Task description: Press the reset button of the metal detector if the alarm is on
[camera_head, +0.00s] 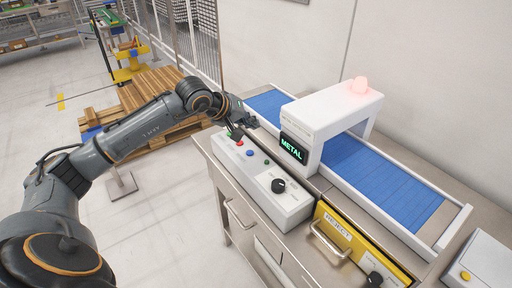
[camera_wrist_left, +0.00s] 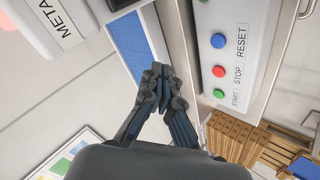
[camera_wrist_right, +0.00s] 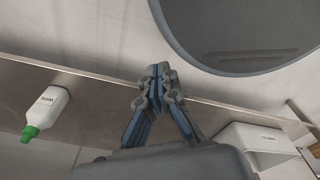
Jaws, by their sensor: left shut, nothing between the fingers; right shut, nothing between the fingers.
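The white metal detector arch (camera_head: 322,112) stands over the blue conveyor belt (camera_head: 375,180). Its red alarm light (camera_head: 358,86) glows on top, and its display (camera_head: 292,148) reads METAL in green. The control panel (camera_head: 262,182) in front carries the blue reset button (camera_head: 249,153), which also shows in the left wrist view (camera_wrist_left: 218,40), labelled RESET. The red stop button (camera_wrist_left: 218,71) and green start button (camera_wrist_left: 219,93) are beside it. My left gripper (camera_wrist_left: 160,76) is shut and empty, above the panel's far end, apart from the buttons. My right gripper (camera_wrist_right: 160,72) is shut and empty, away from the panel.
A black knob (camera_head: 278,186) sits on the panel's near end. A yellow REJECT drawer (camera_head: 350,243) is to the right. Wooden pallets (camera_head: 150,100) lie behind the left arm. The right wrist view shows a green-capped bottle (camera_wrist_right: 46,112) and a white box (camera_wrist_right: 255,140).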

